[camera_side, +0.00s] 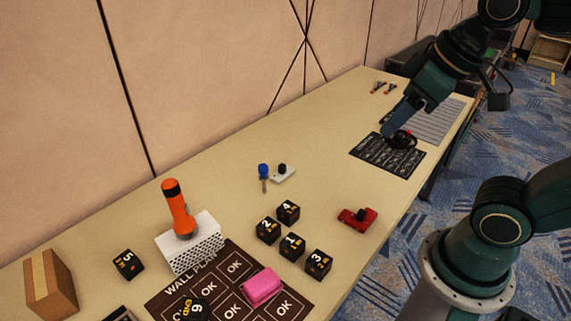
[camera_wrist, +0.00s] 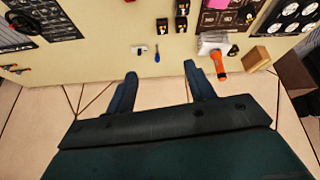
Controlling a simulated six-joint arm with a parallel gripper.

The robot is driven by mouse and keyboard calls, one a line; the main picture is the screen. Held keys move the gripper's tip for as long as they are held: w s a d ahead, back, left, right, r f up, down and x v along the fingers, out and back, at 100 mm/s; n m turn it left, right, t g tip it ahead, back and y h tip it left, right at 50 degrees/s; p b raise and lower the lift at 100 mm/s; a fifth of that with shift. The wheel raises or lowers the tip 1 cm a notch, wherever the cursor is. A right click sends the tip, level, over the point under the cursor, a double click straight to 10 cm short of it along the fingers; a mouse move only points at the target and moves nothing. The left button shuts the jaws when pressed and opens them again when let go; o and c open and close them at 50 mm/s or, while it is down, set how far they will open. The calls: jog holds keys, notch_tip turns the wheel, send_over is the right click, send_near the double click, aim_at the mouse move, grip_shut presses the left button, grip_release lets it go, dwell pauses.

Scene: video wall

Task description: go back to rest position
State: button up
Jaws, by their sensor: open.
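My gripper (camera_side: 398,120) is at the right of the side view, above the far part of the table, near a dark printed mat (camera_side: 372,156). In the wrist view its two fingers (camera_wrist: 160,70) stand apart with nothing between them. The wrist view looks past them onto the table edge and a pale panelled surface. The side view does not clearly show how high the gripper is above the mat. A dark round object (camera_side: 402,139) lies on the mat below the gripper, and I cannot tell whether they touch.
On the table (camera_side: 215,170) are several black numbered cubes (camera_side: 291,246), a dark wall-plan mat (camera_side: 213,293) with a pink block (camera_side: 262,287), an orange flashlight (camera_side: 178,208) at a white perforated block (camera_side: 200,246), a cardboard box (camera_side: 50,284), a blue-handled screwdriver (camera_side: 263,172) and a red device (camera_side: 357,219).

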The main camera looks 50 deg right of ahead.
jog(key=shift+s+d+f+m, duration=0.1)
jog(key=shift+s+f+m, duration=0.7)
jog(key=shift+s, duration=0.25)
